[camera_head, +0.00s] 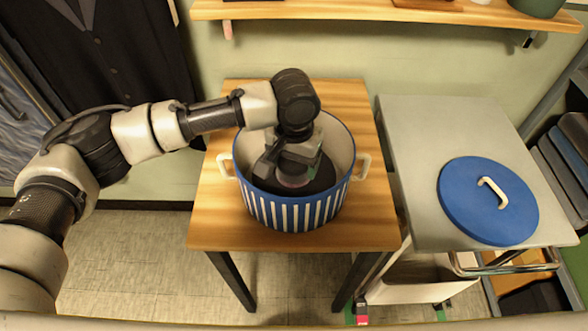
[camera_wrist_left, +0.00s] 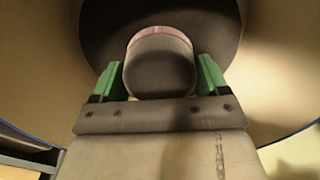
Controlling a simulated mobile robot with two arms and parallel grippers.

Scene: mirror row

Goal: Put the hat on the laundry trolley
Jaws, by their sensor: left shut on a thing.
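The dark hat (camera_head: 320,180) is inside a blue-and-white striped pot (camera_head: 293,213) on the wooden table. In the left wrist view, the hat's rounded crown (camera_wrist_left: 160,78) has a pinkish band and a wide black brim around it. My left gripper (camera_head: 297,160) reaches down into the pot and is shut on the crown, with a green finger on each side. The gripper hides part of the hat in the head view. The laundry trolley (camera_head: 430,130) with a grey top and a chrome handle stands right of the table. My right gripper is not in view.
A round blue lid (camera_head: 480,215) with a cream handle lies on the trolley's front right part; the back of its top is bare. The wooden table (camera_head: 215,225) has free room around the pot. A shelf (camera_head: 330,12) runs along the wall; dark clothing (camera_head: 105,60) hangs at left.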

